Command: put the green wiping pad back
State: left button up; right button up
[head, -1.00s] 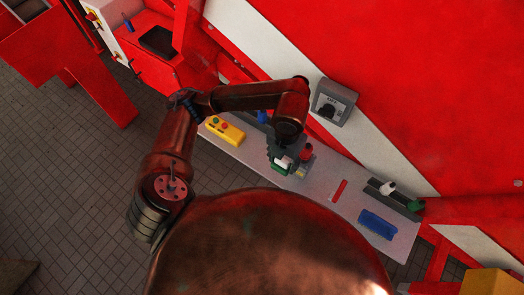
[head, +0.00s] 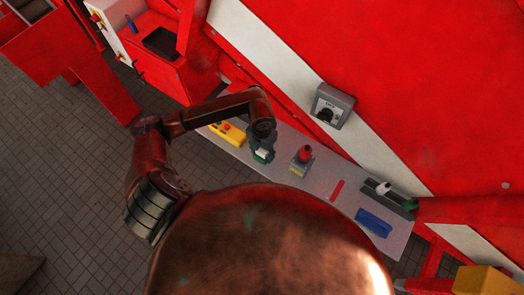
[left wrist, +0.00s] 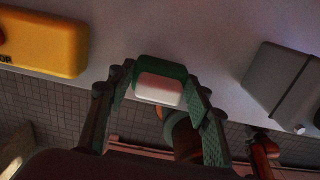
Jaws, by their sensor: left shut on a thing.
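The green wiping pad (left wrist: 155,68) with a white block on it is between the fingers of my left gripper (left wrist: 155,95) in the left wrist view. My left gripper (head: 262,156) is shut on the pad, which shows as a small green and white piece (head: 262,154) in the head view. The gripper is over the grey shelf (head: 325,180), between the yellow control box and the grey box with the red knob. I cannot tell whether the pad touches the shelf. My right gripper is not in view.
The yellow control box (head: 226,133) lies left of my gripper. The grey box with a red knob (head: 302,161) stands to its right. Further right are a red bar (head: 337,189), a blue tray (head: 374,223) and a dark holder (head: 402,203). A grey switch box (head: 331,106) is on the wall.

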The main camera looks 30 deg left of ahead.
aim_at(262, 151)
pick_arm(q)
jog(key=shift+f, duration=0.2)
jog(key=o, duration=1)
jog(key=shift+r+b, duration=0.3)
jog(key=shift+r, duration=0.3)
notch_tip(262, 151, up, 10)
jog(key=shift+r+b, duration=0.1)
jog(key=shift+b, duration=1.1)
jog(key=shift+r, duration=0.35)
